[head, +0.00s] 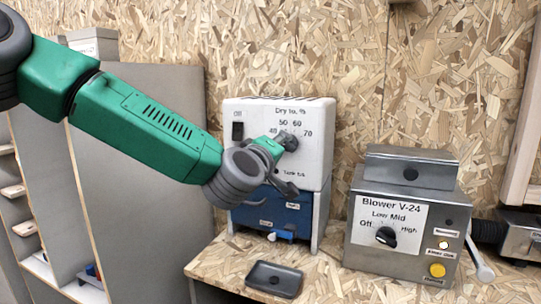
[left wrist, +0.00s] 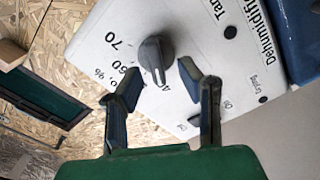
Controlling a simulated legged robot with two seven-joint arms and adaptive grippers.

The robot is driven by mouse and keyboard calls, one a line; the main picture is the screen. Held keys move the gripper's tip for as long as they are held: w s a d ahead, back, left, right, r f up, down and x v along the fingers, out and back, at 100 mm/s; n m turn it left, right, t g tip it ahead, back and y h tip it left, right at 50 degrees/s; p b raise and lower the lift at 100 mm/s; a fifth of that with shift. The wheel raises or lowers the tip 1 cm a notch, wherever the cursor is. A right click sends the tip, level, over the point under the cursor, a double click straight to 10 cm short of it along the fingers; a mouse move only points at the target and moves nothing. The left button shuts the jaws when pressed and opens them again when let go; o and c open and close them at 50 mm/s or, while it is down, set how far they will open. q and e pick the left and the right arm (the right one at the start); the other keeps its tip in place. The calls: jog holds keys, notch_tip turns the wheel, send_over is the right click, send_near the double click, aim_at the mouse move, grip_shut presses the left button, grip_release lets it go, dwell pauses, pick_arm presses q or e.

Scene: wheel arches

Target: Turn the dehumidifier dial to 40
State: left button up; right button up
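The dehumidifier (head: 318,165) is a white box with a printed scale of 40, 50, 60 and 70 around a grey dial (head: 288,141). The dial also shows in the left wrist view (left wrist: 155,55), where its pale pointer line points down between my fingers. The 70 and 60 are readable there; I cannot tell which number the pointer meets. My left gripper (head: 283,160) is in front of the dial in the head view. In the left wrist view its fingers (left wrist: 160,82) are apart, their tips just short of the dial or beside it, nothing clasped. My right gripper is not in view.
A dark switch (head: 237,131) is left of the scale. A blue unit (head: 285,218) is below the white box. A dark tray (head: 273,279) lies on the chipboard bench. The grey blower box (head: 440,215) with a black knob (head: 386,236) stands to the right.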

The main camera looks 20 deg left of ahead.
pick_arm(q)
jog(key=s, duration=1)
jog(key=shift+a, duration=0.25)
jog(key=shift+s+f, duration=0.1)
jog(key=s+f+m+g+h, duration=0.1)
jog(key=s+f+m+g, duration=0.3)
jog(key=f, duration=1.2)
jog(key=s+f+m+g, duration=0.3)
jog(key=s+f+g, duration=0.15)
jog(key=f, duration=1.15)
jog(key=s+a+f+m+g, duration=0.2)
jog(key=s+a+f+g, duration=0.1)
jog(key=s+f, duration=0.6)
jog(key=s+a+f+m+g+y, duration=0.1)
jog(key=s+a+f+m+g, duration=0.2)
jog(key=s, duration=1.4)
notch_tip(320, 180, down, 6)
jog(key=a+g, duration=0.1)
jog(key=g, duration=0.2)
jog(key=shift+y, duration=0.3)
jog(key=shift+w+f, duration=0.1)
jog(key=shift+w, duration=0.05)
